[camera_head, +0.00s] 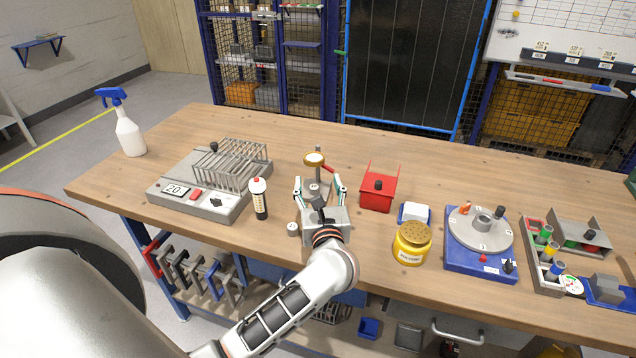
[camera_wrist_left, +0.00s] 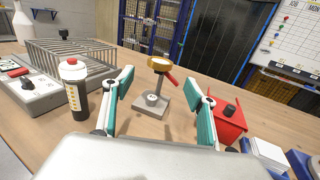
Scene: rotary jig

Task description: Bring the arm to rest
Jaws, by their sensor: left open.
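My left gripper (camera_head: 320,190) comes in from below over the middle of the bench. In the left wrist view its two teal-padded fingers (camera_wrist_left: 160,105) stand wide apart with nothing between them. Beyond the fingers stands a small grey press-like stand (camera_wrist_left: 152,103) with a brass-coloured round top and a red lever; in the head view its top (camera_head: 314,159) shows just past the gripper. The gripper looks apart from the stand, though the exact gap is hard to tell. The rotary jig (camera_head: 480,232), a grey disc on a blue base, stands to the right. My right gripper is not in view.
Left of the gripper are a bottle with a red tip (camera_head: 259,199) and a grey unit with a wire rack (camera_head: 190,203). To the right are a red box (camera_head: 378,192), a yellow jar (camera_head: 412,244) and a parts rack (camera_head: 540,255). A spray bottle (camera_head: 129,135) stands far left.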

